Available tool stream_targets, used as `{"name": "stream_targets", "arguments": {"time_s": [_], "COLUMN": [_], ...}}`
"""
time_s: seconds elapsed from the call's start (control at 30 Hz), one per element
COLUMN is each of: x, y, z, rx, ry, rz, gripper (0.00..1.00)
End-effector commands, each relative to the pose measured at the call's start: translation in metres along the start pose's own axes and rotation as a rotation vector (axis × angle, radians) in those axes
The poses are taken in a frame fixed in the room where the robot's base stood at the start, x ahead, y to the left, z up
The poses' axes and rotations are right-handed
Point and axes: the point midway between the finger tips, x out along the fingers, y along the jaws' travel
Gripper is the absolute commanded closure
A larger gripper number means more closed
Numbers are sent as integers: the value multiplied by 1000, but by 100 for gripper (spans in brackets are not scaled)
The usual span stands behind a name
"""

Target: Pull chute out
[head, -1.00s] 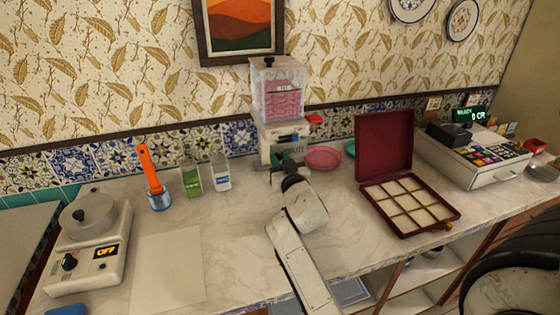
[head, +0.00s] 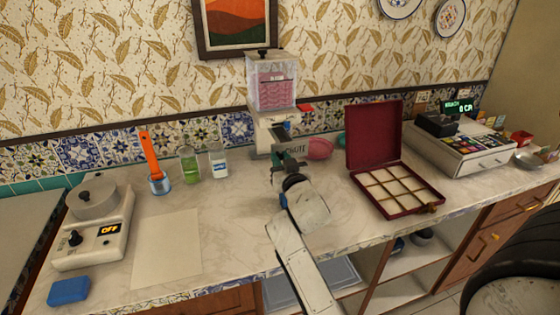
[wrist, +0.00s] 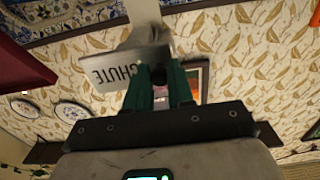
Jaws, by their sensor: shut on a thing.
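The chute (head: 296,149) is a grey metal piece with CHUTE lettered on it. It sits low at the front of a white dispenser (head: 272,100) with a clear hopper of pink contents. My gripper (head: 288,166) is in front of the dispenser. In the wrist view the chute (wrist: 108,70) is a bent metal plate beyond the fingertips. The green fingers of my gripper (wrist: 159,80) are closed around a small dark knob at the chute. The join between chute and dispenser is partly hidden by my gripper.
An open maroon box (head: 375,135) stands farther right, then a cash register (head: 462,150). Glasses (head: 190,163) and an orange-handled tool (head: 152,160) stand left. The counter in front is mostly clear.

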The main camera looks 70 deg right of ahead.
Motion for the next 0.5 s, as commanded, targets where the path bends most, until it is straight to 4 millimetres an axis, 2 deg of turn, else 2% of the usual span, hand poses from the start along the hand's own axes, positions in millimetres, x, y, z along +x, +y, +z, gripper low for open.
{"name": "stream_targets", "arguments": {"time_s": [0.3, 0.5], "x": [-51, -67], "y": [0, 0], "z": [2, 0], "rx": [-1, -1], "ry": [1, 1], "rz": [-1, 0], "gripper": [100, 100]}}
